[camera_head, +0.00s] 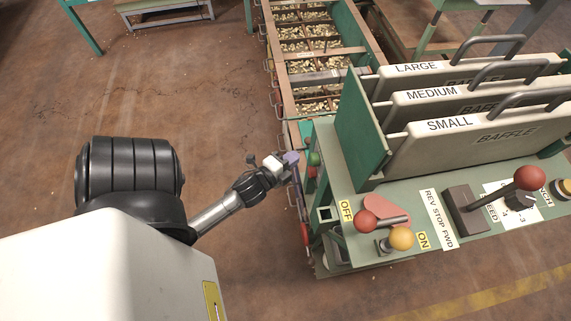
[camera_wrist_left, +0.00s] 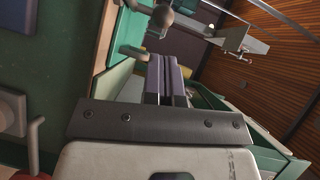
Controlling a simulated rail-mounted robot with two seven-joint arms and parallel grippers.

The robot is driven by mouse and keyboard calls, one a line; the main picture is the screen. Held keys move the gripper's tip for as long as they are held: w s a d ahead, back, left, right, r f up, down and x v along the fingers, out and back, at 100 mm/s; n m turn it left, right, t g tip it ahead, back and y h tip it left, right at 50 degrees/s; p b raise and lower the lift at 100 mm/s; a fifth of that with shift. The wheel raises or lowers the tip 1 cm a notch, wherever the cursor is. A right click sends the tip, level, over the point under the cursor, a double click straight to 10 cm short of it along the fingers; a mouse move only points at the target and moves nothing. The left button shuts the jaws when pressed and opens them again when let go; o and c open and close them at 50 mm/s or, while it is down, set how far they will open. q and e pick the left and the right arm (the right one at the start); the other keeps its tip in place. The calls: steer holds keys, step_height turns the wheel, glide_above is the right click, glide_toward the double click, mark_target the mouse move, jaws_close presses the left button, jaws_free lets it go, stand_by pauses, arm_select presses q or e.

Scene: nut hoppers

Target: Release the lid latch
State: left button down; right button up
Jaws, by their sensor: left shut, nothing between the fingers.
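My left gripper (camera_head: 291,158) is shut and empty, beside the left side of the green hopper machine. Its two purple fingers also show close together in the left wrist view (camera_wrist_left: 164,62). A round grey-brown knob (camera_wrist_left: 160,17) stands just beyond the fingertips in that view, and a short grey handle (camera_wrist_left: 134,53) is to their left. I cannot tell which part is the lid latch. A green button (camera_head: 315,158) and a red one below it are on the machine's side, just right of the fingertips. My right gripper is not in view.
The machine top (camera_head: 372,185) carries red and yellow ball-ended levers and a red-knobbed speed lever. Upright baffles marked LARGE (camera_head: 450,72), MEDIUM and SMALL stand behind them. Nut-filled trays (camera_head: 308,60) run along the back.

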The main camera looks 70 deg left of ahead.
mark_target(304, 149)
arm_select(q)
steer(key=shift+b+x, duration=0.9)
steer(key=shift+x, duration=1.6)
steer(key=shift+w+a, duration=0.1)
steer(key=shift+a, duration=0.05)
